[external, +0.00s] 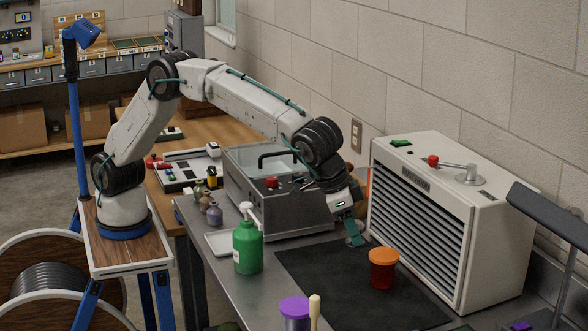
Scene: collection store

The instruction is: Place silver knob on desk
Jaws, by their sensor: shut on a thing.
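My gripper (353,234) has teal fingers and points down just above the back part of the desk, near the black mat. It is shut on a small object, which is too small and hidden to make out. I cannot tell from this view whether it is the silver knob. The grey metal desk (228,290) runs along the wall. A silver round fitting (470,176) with a lever sits on top of the white louvred unit; I cannot tell whether it is a separate knob.
A black mat (335,295) holds an orange-lidded red jar (383,270). A green pump bottle (247,247), small bottles (213,212), a white tray (218,243) and a grey machine (290,215) stand left. The white louvred unit (425,235) stands close right; a dark lamp (550,222) overhangs the right.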

